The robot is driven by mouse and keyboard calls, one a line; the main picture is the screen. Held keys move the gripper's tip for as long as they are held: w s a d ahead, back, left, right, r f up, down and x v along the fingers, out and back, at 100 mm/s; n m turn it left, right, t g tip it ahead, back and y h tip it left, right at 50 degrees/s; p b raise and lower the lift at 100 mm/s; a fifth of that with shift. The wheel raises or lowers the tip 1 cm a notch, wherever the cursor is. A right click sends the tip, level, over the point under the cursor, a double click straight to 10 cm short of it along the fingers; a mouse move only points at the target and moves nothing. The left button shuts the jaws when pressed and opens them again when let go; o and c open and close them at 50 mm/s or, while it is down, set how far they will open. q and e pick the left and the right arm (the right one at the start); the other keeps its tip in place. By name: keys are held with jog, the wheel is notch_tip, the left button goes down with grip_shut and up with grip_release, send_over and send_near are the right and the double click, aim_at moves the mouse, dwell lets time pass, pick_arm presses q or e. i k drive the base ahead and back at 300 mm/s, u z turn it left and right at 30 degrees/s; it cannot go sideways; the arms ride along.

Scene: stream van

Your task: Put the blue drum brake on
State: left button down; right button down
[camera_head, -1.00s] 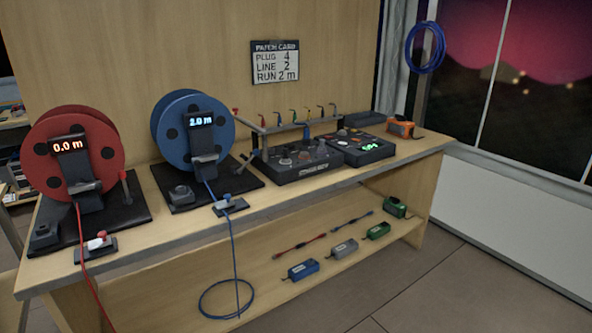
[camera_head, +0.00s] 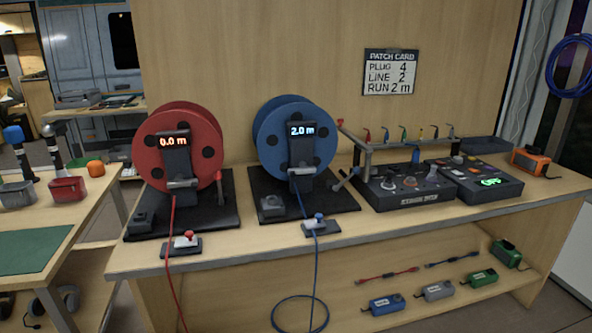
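The blue drum (camera_head: 270,140) stands on its black base (camera_head: 262,207) on the bench, and its display (camera_head: 301,131) reads 2.0 m. A lever (camera_head: 345,180) beside its right side leans over to the right; its tip is too small to make out clearly. The blue line (camera_head: 316,255) runs from the drum through a small block with a blue knob (camera_head: 319,217) and down to a loose coil (camera_head: 300,308) below. Neither of my grippers is in view.
The red drum (camera_head: 168,148) reads 0.0 m, and its red-tipped lever (camera_head: 220,188) stands upright. A control panel (camera_head: 403,200) and a rack (camera_head: 362,150) of coloured plugs stand right of the blue drum. The patch card (camera_head: 390,72) reads plug 4, line 2, run 2 m. A side table (camera_head: 70,215) stands left.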

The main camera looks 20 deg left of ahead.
aim_at(356, 170)
jog(key=u, duration=0.7)
jog(key=i, duration=0.75)
jog(key=u, duration=0.35)
